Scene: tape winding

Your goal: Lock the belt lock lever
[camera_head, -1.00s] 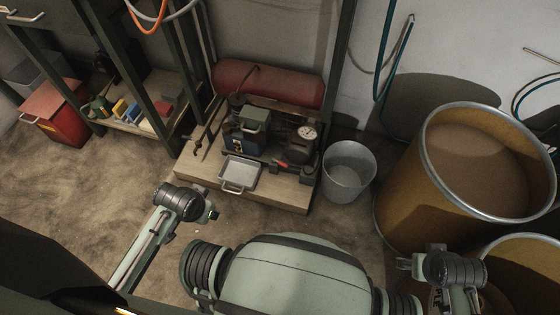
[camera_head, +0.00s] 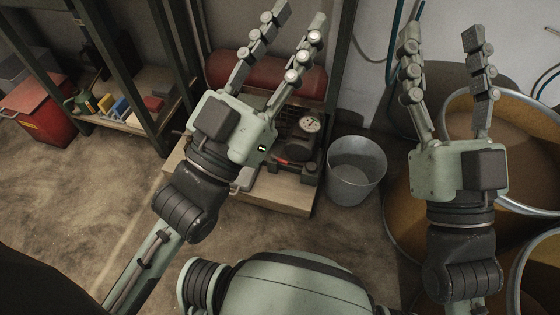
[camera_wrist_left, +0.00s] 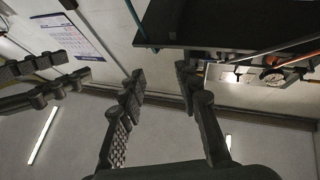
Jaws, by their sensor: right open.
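No belt lock lever can be made out in the head view or the left wrist view. My left gripper (camera_head: 300,16) is raised in the head view, its two jointed fingers apart and nothing between them. It covers part of the machine with a gauge (camera_head: 304,128) on the floor platform. In the left wrist view my left gripper (camera_wrist_left: 160,80) is also open and empty, pointing up toward a wall and a dark panel (camera_wrist_left: 215,22). My right gripper (camera_head: 441,32) is raised at the right of the head view, open and empty.
A grey bucket (camera_head: 356,172) stands beside the wooden platform (camera_head: 290,201). Large yellow drums (camera_head: 400,200) are at the right. A shelf (camera_head: 118,122) and a red box (camera_head: 38,112) are at the left. A calendar (camera_wrist_left: 66,38) hangs in the left wrist view.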

